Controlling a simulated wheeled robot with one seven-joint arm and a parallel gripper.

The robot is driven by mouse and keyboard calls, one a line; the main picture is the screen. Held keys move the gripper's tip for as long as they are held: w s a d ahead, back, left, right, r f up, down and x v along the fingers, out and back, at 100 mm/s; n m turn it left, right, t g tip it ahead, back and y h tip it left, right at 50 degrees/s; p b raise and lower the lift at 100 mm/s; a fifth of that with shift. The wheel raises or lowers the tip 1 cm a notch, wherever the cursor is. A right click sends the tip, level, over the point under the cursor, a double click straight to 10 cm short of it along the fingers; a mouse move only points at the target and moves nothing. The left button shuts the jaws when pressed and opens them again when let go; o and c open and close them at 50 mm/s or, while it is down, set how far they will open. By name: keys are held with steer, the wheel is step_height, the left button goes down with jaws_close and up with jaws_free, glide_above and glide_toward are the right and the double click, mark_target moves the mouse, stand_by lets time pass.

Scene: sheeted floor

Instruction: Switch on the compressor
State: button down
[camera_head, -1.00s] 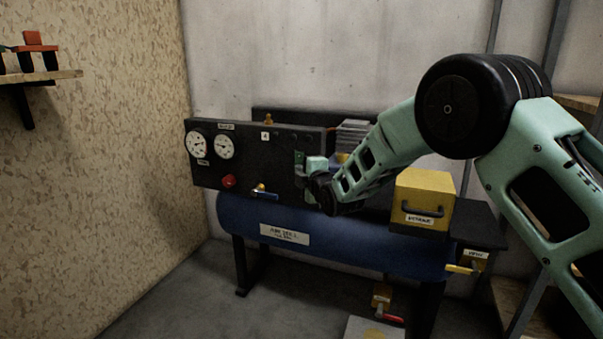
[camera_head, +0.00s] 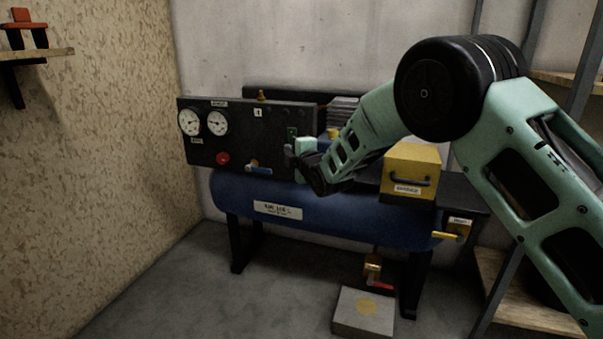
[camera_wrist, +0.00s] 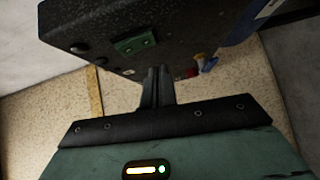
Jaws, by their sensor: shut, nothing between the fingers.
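The compressor has a blue tank (camera_head: 330,217) on dark legs. A black panel (camera_head: 195,148) with two white gauges stands on its left end. A small green switch (camera_head: 292,132) is on the panel's right part; it also shows in the wrist view (camera_wrist: 130,44). Its on/off position is too small to tell. My gripper (camera_head: 290,150) is close to the panel, just below the switch in the head view. In the wrist view, my shut, empty fingers (camera_wrist: 157,84) point toward the panel's edge, below and right of the switch. Contact cannot be told.
The panel has a red knob (camera_head: 222,158) and a blue-handled valve (camera_head: 258,169). A yellow box (camera_head: 411,165) with a handle sits on the tank. A yellow-handled valve (camera_head: 446,236) is at right. A red-handled drain valve (camera_head: 374,272) hangs over a grey block (camera_head: 350,312).

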steer(key=p+v, duration=0.2)
steer(key=v, duration=0.8)
steer(key=shift+s+f, duration=0.25)
steer(key=shift+f, duration=0.35)
steer(key=shift+a, duration=0.15)
